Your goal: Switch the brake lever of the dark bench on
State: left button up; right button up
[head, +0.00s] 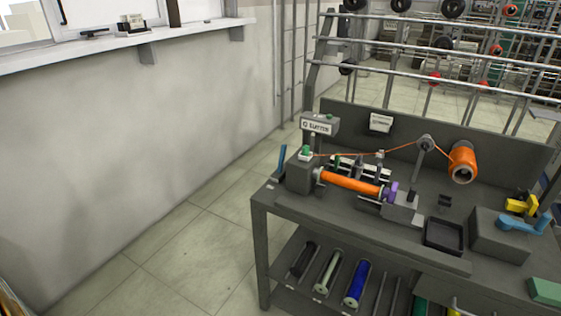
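The dark bench (262,216) stands at the right of the head view. A slim blue lever (280,162) stands up, slightly tilted, at the bench's left end beside a grey box with a green button (305,151). A larger light-blue handle (522,223) lies on top of a dark block (497,240) at the right. Neither bears a label I can read, so I cannot tell which is the brake lever. Neither of my grippers is in view.
An orange bobbin (349,183) sits between the grey box and a tailstock (401,211). Orange thread runs from it to an orange spool (462,161). A black tray (444,236) lies in front. Bobbins fill the lower shelf. The floor left of the bench is clear.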

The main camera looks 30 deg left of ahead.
aim_at(283, 146)
jog(key=i+j, duration=0.2)
jog(key=j, duration=0.15)
jog(key=i+j+z, duration=0.1)
jog(key=j, duration=0.25)
jog(key=i+j, duration=0.3)
jog(key=i+j+z, duration=0.1)
jog(key=j, duration=0.35)
jog(key=i+j, duration=0.3)
jog(key=i+j+z, duration=0.15)
jog(key=j, duration=0.35)
jog(key=i+j, duration=0.2)
jog(key=j, duration=0.2)
